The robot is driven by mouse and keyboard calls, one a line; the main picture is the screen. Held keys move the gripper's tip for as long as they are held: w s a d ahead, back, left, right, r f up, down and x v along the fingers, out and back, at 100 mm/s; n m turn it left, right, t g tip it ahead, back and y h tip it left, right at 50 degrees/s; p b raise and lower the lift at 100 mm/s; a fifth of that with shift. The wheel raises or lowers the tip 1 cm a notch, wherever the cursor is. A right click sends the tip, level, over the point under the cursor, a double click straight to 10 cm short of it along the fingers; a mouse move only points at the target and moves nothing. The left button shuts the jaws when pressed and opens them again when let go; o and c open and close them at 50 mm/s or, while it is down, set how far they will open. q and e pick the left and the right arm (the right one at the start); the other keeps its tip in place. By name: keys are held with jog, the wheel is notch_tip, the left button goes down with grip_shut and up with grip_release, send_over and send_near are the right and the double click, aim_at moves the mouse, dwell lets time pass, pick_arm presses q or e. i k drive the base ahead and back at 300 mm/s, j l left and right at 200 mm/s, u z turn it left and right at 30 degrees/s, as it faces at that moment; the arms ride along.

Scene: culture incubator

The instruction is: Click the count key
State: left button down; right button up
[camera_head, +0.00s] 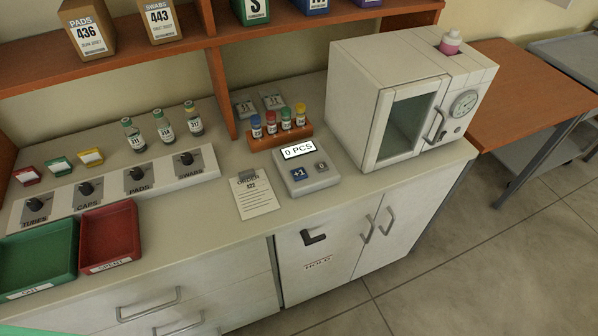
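The counter device (308,185) is a light grey box on the worktop, near the front edge and left of the incubator. Its tilted white display (298,150) reads "0 PCS". Below the display are two keys: a blue key marked "+1" (299,174) on the left and a grey key (321,166) on the right, which seems to be marked "0". Nothing covers either key. Neither of my grippers is in view.
An order sheet (255,199) on a clipboard lies left of the counter. A wooden rack (262,143) of colour-capped vials stands behind it. The white incubator (362,100) stands to the right. A knob panel (62,203), green tray (70,262) and red tray (137,240) are left.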

aim_at(298, 174)
jog(key=l+u, duration=0.35)
jog(key=l, duration=1.95)
jog(key=i, duration=0.05)
